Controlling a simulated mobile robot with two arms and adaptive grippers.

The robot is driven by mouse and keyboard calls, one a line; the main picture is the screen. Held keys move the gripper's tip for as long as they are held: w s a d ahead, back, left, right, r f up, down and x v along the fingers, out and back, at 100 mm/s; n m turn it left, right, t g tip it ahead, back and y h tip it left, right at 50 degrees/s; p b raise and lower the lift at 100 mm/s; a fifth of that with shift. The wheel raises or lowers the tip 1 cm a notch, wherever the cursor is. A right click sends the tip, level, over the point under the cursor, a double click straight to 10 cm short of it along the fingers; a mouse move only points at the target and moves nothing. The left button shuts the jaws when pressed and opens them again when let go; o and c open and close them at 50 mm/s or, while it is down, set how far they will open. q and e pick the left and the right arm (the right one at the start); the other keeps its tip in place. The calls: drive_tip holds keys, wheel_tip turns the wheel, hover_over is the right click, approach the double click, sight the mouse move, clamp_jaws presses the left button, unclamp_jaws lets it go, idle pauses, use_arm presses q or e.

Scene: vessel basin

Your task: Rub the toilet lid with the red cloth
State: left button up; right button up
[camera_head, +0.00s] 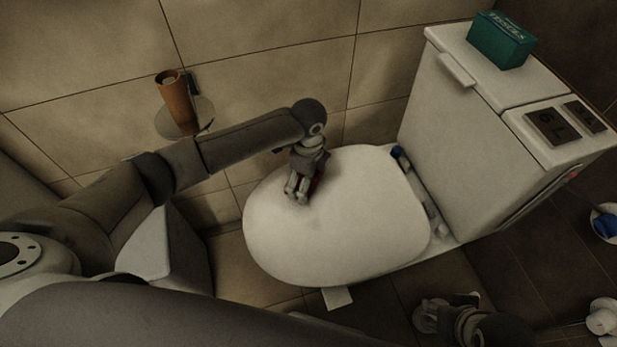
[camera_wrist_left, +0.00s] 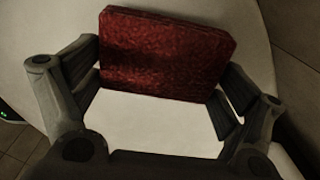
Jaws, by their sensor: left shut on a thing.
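The white toilet lid (camera_head: 350,230) is closed and fills the middle of the head view; its pale surface (camera_wrist_left: 150,120) is behind the fingers in the left wrist view. My left gripper (camera_head: 298,192) is over the lid's upper left part, pointing down at it. It is shut on the red cloth (camera_wrist_left: 165,55), a thick block-like pad held between its fingertips. In the head view only a sliver of the red cloth (camera_head: 318,184) shows beside the fingers. Whether the cloth touches the lid is unclear. My right gripper (camera_head: 452,308) is low at the bottom right, away from the lid, its fingers unclear.
The toilet tank (camera_head: 460,120) stands behind the lid, with a green tissue box (camera_head: 502,40) on top. A brown cylinder (camera_head: 177,100) is on the tiled wall beside my left arm. A blue and white item (camera_head: 606,222) is at the right edge.

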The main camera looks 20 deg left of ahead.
use_arm(q)
drive_tip(key=shift+f, duration=0.9)
